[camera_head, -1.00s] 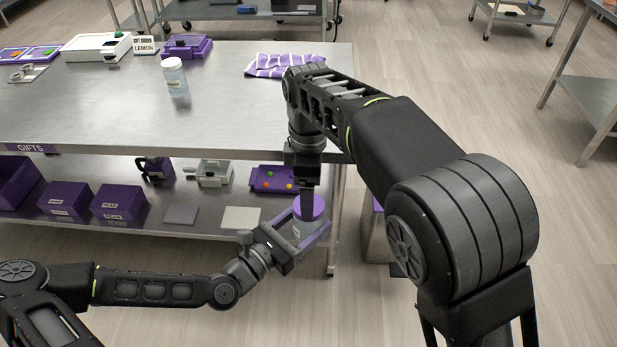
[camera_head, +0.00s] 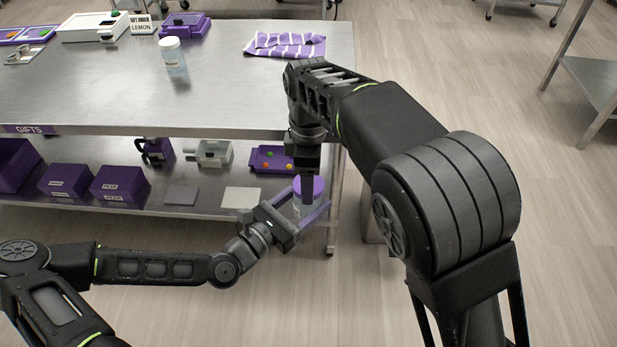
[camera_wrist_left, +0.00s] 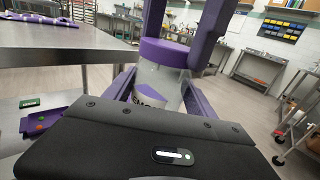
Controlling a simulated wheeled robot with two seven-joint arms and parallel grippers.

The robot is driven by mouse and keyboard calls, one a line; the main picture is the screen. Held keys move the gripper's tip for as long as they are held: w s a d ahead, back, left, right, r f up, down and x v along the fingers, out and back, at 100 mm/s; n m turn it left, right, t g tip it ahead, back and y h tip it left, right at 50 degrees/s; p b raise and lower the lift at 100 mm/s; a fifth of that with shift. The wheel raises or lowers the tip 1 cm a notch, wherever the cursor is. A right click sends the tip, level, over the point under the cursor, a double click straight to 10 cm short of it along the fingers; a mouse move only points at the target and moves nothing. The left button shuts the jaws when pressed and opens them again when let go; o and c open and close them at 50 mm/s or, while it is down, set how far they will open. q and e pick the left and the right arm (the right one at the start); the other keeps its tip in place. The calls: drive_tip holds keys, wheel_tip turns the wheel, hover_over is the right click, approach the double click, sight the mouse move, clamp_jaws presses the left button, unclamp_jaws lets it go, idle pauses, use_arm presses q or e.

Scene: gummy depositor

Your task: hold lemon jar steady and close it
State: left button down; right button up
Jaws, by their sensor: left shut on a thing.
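A clear jar (camera_head: 301,207) with a purple lid (camera_head: 313,187) is off the table's front right corner, held in the air. My left gripper (camera_head: 311,198) is shut on the jar body, one finger on each side. The left wrist view shows the jar (camera_wrist_left: 158,84) upright, its label partly hidden, and the purple lid (camera_wrist_left: 163,52) on its top. My right gripper (camera_head: 308,172) points down from above at the lid. Its two purple fingers (camera_wrist_left: 182,28) are apart at the lid's sides in the left wrist view; whether they grip it is unclear.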

drive_tip(key=c, duration=0.7)
drive_tip(key=m, duration=1.7)
drive_tip(key=shift+m, duration=0.4)
drive_tip(key=o, duration=1.6)
drive_tip(key=shift+c, duration=0.2)
drive_tip(key=shift+r, duration=2.25)
